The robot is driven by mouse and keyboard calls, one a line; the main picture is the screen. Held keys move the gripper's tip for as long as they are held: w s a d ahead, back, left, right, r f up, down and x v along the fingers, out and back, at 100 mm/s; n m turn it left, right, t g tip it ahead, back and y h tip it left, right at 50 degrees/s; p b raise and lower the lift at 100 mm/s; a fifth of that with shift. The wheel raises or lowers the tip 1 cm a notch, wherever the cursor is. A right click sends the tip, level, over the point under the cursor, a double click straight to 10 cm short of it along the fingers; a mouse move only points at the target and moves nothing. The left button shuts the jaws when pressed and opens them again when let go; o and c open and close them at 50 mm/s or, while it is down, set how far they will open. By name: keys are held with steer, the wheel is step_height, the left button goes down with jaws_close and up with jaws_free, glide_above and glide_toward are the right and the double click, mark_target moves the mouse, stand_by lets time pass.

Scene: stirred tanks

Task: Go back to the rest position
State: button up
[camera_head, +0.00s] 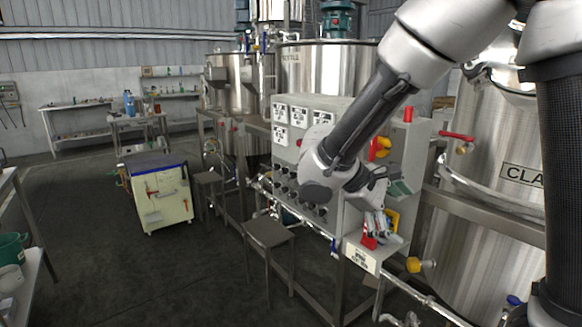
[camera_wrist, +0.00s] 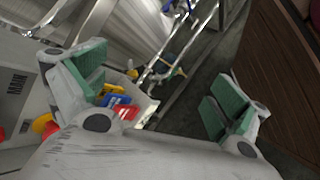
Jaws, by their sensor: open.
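My gripper (camera_wrist: 158,98) is open and empty in the wrist view, with a green pad on each finger and a wide gap between them. In the head view my gripper (camera_head: 385,200) is in front of the right end of the grey control panel (camera_head: 312,190), above a small shelf. On that shelf a red item (camera_head: 369,241) and a yellow item (camera_head: 392,218) stand close below the gripper. The wrist view shows a blue tag (camera_wrist: 117,100) and a red tag (camera_wrist: 126,113) beside the left finger. My arm hides part of the panel.
Large steel tanks (camera_head: 487,170) stand right and behind. A pipe with a yellow valve handle (camera_head: 414,265) runs along the lower right. A stool (camera_head: 268,233) and a cream cabinet (camera_head: 160,197) stand left of the panel. The floor at left centre is clear.

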steer(key=s+d+r+m+t+y, duration=0.1)
steer(key=s+d+r+m+y, duration=0.2)
steer(key=s, duration=0.5)
steer(key=s+d+r+m+t+y, duration=0.1)
steer(key=s+d+r+m+y, duration=0.3)
steer(key=d, duration=0.5)
steer(key=s+m+y, duration=0.2)
steer(key=s, duration=0.1)
steer(key=shift+s+d+r+m+t, duration=0.15)
steer(key=shift+s+d+m+t, duration=0.1)
steer(key=shift+s+m+t, duration=0.15)
